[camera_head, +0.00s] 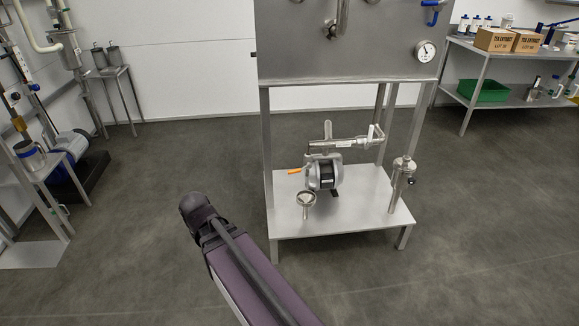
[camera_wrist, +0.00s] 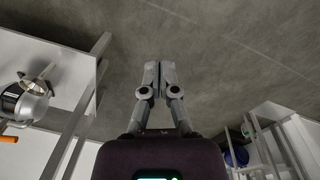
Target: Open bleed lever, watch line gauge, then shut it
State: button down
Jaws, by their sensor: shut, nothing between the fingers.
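My gripper (camera_wrist: 159,65) is shut and empty in the wrist view, its fingertips together over bare floor. An orange lever (camera_head: 295,171) sticks out left of the pump (camera_head: 325,172) on the stand's lower shelf. The lever's orange end (camera_wrist: 8,139) also shows at the wrist view's left edge, well apart from my fingers. A small round gauge (camera_head: 306,199) stands at the shelf's front; its reading is too small to tell. A white dial gauge (camera_head: 426,52) is on the tank's right side. A blue lever (camera_head: 433,8) is above it. I cannot tell which lever is the bleed.
The steel stand (camera_head: 267,150) has upright legs around the low shelf (camera_head: 350,218). A metal cylinder (camera_head: 402,182) stands at the shelf's right. A side bench (camera_head: 477,88) holds boxes and a green bin (camera_head: 483,91). Piping fills the left.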

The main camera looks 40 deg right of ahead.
jog(key=w+d+r+m+g+h+p, duration=0.1)
jog(key=w+d+r+m+h, duration=0.2)
jog(key=w+d+m, duration=0.3)
jog(key=w+d+r+m+g+h+p, duration=0.1)
jog(key=w+d+r+m+h+p, duration=0.1)
jog(key=w+d+r+m, duration=0.3)
jog(key=w+d+r+m+g+h+p, duration=0.1)
jog(key=w+d+r+m+h+p, duration=0.1)
jog(key=w+d+r+m+h, duration=0.2)
jog(key=w+d+m, duration=0.3)
jog(key=d+m, duration=0.5)
jog(key=d, duration=0.8)
jog(key=shift+d+r+m+g, duration=0.3)
jog(key=shift+d+r+g, duration=0.05)
jog(key=shift+d+g, duration=0.05)
jog(key=shift+s+f, duration=0.1)
jog(key=b, duration=0.7)
send_over(294, 170)
jog(key=a, duration=0.3)
notch_tip(294, 170, down, 7)
jog(key=shift+w+d+f+b, duration=0.25)
jog(key=shift+f+b, duration=0.45)
jog(key=shift+b, duration=0.05)
jog(key=shift+w+d+f+b, duration=0.2)
jog(key=shift+d+f+b, duration=0.05)
jog(key=shift+f+b, duration=0.45)
jog(key=shift+f, duration=0.2)
